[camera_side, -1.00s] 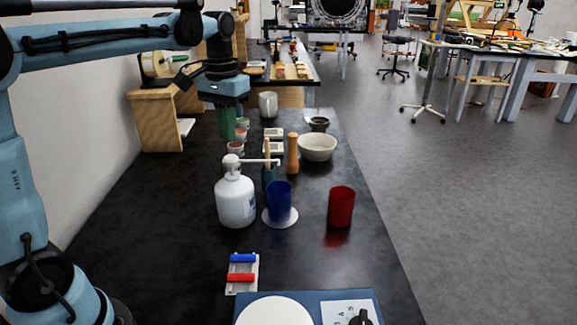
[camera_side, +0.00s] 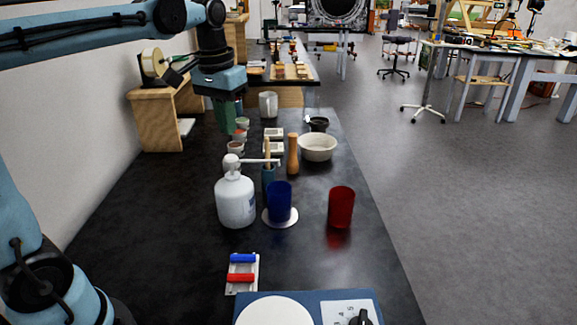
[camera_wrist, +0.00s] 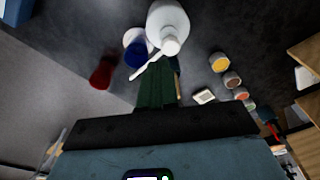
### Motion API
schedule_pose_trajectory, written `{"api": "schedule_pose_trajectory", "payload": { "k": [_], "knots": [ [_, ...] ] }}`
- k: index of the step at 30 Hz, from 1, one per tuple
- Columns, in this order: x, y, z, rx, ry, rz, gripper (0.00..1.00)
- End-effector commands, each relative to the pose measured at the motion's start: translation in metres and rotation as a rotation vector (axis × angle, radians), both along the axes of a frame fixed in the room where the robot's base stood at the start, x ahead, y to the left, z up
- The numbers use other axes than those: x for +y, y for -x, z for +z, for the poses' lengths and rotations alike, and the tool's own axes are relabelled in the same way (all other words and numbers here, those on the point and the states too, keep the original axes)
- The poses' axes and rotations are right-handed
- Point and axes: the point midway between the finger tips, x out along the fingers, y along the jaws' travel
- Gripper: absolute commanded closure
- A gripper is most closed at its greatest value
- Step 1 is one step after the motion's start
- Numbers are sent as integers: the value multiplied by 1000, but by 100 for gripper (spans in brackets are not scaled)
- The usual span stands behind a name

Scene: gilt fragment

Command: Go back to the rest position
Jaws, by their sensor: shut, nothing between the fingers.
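My gripper (camera_side: 226,117) hangs over the far left part of the black table (camera_side: 180,215) in the side view, pointing down. Its green fingers (camera_wrist: 157,88) show together in the wrist view, shut with nothing between them. In the side view it is beyond the white pump bottle (camera_side: 235,200), close to the small cups near the left edge. I cannot tell its exact height above the table.
A blue cup (camera_side: 279,202) stands on a white disc. A red cup (camera_side: 341,207), wooden pepper mill (camera_side: 293,155), pale bowl (camera_side: 317,148) and white mug (camera_side: 268,104) stand nearby. A wooden stand (camera_side: 152,120) is at the left wall. The table's front left is clear.

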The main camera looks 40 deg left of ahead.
Motion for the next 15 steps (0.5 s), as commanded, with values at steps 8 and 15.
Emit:
{"api": "schedule_pose_trajectory", "payload": {
  "k": [8,15],
  "knots": [
    [-40,39,-36,-231,-37,-102,100],
    [-65,69,-76,-415,-53,-176,100]
  ]
}}
